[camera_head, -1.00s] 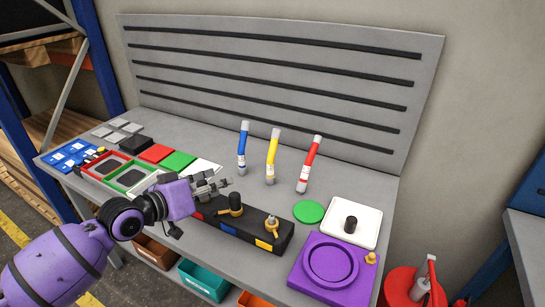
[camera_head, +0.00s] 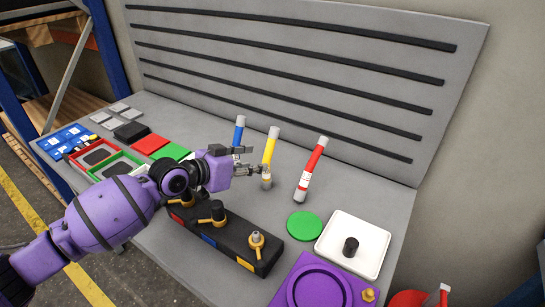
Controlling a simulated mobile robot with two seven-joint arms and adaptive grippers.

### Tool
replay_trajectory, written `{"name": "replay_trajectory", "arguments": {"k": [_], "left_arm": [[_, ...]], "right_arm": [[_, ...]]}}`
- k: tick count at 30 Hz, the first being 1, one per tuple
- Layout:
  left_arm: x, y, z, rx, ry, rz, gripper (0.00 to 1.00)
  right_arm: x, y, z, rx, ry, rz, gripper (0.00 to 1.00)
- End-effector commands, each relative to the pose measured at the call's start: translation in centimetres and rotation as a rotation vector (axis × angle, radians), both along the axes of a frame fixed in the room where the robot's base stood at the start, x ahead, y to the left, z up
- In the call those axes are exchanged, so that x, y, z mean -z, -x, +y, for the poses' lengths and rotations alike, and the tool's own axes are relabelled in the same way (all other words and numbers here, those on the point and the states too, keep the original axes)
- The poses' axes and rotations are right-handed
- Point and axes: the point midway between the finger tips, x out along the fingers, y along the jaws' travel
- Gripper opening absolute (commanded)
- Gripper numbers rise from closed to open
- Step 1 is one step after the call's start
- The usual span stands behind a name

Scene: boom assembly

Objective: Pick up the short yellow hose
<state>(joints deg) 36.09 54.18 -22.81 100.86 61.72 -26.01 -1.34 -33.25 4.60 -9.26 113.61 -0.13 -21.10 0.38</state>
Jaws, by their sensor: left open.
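The short yellow hose (camera_head: 271,147) stands upright on the grey workbench, leaning slightly, with a pale fitting at its top and another near its base. My left gripper (camera_head: 262,171) is open and reaches in from the left at the hose's lower part. Its fingertips overlap the lower end of the hose in the picture; I cannot tell whether they touch it. The blue hose (camera_head: 238,134) stands just left, partly hidden behind the gripper. The red hose (camera_head: 312,167) stands to the right, tilted. My right gripper is not in view.
A black block with fittings (camera_head: 228,238) lies below my left arm. A green disc (camera_head: 303,225), a white tray (camera_head: 374,235) and a purple plate (camera_head: 283,297) lie to the right. Small coloured trays (camera_head: 119,170) are at left. A slotted grey panel (camera_head: 290,65) rises behind.

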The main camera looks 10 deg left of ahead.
Motion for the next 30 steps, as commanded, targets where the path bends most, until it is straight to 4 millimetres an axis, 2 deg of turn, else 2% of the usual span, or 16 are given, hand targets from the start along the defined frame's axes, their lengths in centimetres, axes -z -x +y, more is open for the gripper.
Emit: {"name": "replay_trajectory", "arguments": {"k": [10,20,30], "left_arm": [[1.9,-3.5,-2.8,0.000,0.003,0.000,0.43],[2.3,-4.0,-3.2,0.001,0.001,-0.001,0.43],[2.3,-4.0,-3.2,0.000,0.002,0.000,0.00]], "right_arm": [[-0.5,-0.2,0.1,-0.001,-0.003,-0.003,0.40],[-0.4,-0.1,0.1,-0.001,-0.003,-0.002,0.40],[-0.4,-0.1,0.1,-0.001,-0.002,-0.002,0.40]]}}
